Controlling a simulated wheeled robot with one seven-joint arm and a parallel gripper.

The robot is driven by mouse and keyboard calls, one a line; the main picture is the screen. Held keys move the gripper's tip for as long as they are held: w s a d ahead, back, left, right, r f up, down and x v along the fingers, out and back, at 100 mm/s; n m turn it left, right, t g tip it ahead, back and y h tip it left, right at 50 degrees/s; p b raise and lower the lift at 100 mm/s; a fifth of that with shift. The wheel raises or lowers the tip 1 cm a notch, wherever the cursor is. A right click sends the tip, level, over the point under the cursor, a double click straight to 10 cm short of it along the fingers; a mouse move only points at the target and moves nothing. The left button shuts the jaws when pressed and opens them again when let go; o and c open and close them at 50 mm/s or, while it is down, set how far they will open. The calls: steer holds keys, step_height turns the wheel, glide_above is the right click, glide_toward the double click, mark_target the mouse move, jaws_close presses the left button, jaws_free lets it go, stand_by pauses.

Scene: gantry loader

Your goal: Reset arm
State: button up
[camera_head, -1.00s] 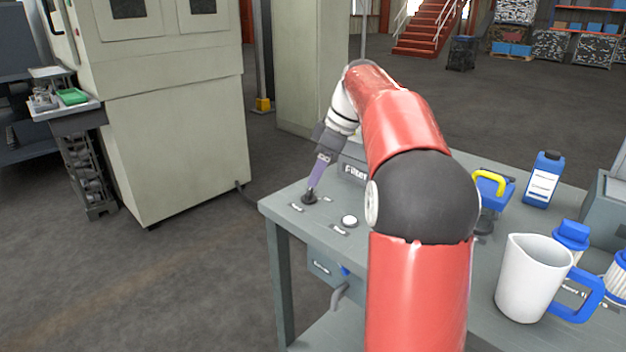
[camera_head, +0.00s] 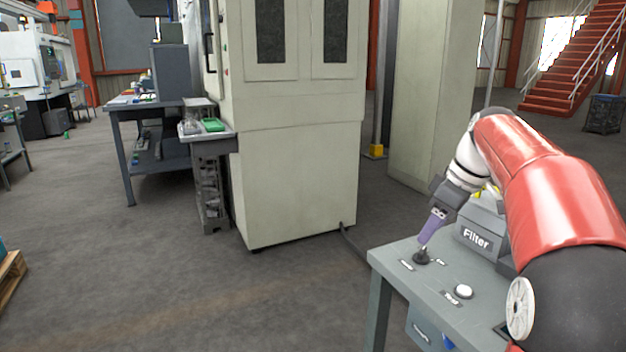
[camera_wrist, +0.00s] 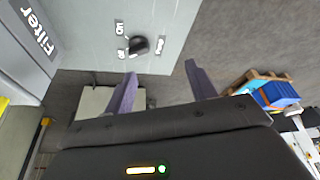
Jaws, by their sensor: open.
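My gripper (camera_head: 433,226) is at the end of my red arm, above the left end of the grey table (camera_head: 385,256). In the wrist view my gripper (camera_wrist: 160,88) has its two purple fingers spread apart with nothing between them. A black knob (camera_head: 422,257) stands on the table just below the fingers in the head view. The knob (camera_wrist: 138,45) lies beyond the fingertips in the wrist view, between printed labels. Whether a finger touches it I cannot tell.
A grey box marked Filter (camera_head: 480,233) stands beside my gripper. A white round button (camera_head: 463,291) is on the table. A tall beige cabinet (camera_head: 300,165) stands to the left, with open floor (camera_head: 150,270) in front. Red stairs (camera_head: 575,75) rise at the back right.

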steer(key=s+a+f+m+t+h, duration=0.1)
steer(key=s+a+f+m, duration=0.2)
steer(key=s, duration=0.4)
steer(key=s+a+m+h, duration=0.1)
steer(key=s+a+m, duration=0.1)
steer(key=s+a, duration=0.45)
steer(key=s+a+f+m+t, duration=0.1)
steer(key=s+f+m, duration=0.3)
steer(key=s+f, duration=0.6)
steer(key=shift+s+a+t+h, duration=0.35)
steer(key=shift+s+t+h, duration=0.05)
steer(key=shift+s, duration=0.65)
